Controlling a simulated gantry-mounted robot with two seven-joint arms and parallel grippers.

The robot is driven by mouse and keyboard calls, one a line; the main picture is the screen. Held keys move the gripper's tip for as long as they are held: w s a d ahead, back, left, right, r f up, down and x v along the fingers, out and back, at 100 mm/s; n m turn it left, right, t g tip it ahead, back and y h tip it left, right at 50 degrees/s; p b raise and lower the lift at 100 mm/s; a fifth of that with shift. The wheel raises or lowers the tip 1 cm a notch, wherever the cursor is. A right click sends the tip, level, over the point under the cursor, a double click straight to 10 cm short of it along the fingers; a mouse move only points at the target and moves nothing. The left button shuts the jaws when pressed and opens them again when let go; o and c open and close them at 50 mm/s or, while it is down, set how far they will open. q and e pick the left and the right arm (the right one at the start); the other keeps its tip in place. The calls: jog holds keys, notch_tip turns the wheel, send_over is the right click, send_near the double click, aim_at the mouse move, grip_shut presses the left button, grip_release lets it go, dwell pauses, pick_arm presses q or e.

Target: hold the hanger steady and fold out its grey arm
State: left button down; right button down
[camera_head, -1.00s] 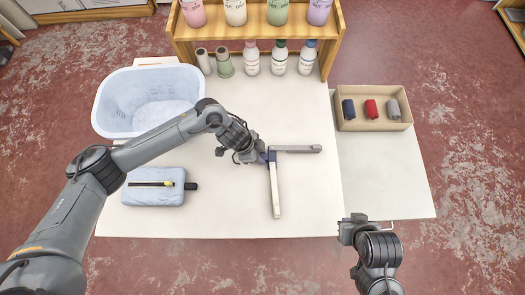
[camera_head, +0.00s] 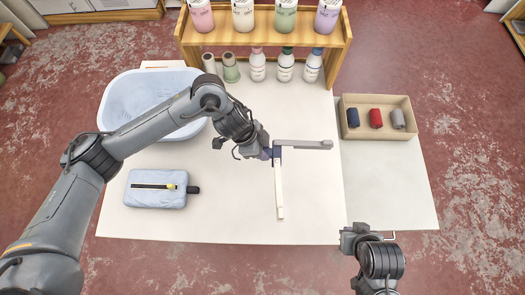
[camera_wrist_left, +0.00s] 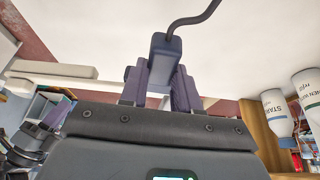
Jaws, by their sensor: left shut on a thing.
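The hanger shows in the head view with a white arm (camera_head: 280,190) pointing toward the near edge and a grey arm (camera_head: 305,144) pointing right, roughly at a right angle. My left gripper (camera_head: 268,153) is shut on the hanger's dark purple middle piece, where the two arms meet. In the left wrist view my left gripper (camera_wrist_left: 161,78) has the dark middle block (camera_wrist_left: 160,50) between its fingers, and a thin dark hook (camera_wrist_left: 196,18) rises from it. My right gripper (camera_head: 352,238) is off the near right of the table, apart from the hanger; its fingers are not clear.
A pale blue basket (camera_head: 118,105) stands at the back left, partly behind my left arm. A blue pad (camera_head: 150,199) lies at the left. A wooden shelf (camera_head: 262,46) with bottles is at the back. A box (camera_head: 350,131) of rolls sits right. The table's near middle is clear.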

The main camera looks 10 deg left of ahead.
dwell(0.3)
pick_arm(q)
notch_tip(320, 180, down, 7)
jog(key=shift+r, duration=0.1)
dwell(0.6)
jog(key=shift+f, duration=1.35)
jog(key=shift+f, duration=0.15)
jog(key=c, duration=1)
grip_release()
jog(key=shift+r+p, duration=0.2)
jog(key=shift+p, duration=0.15)
jog(key=shift+r, duration=0.1)
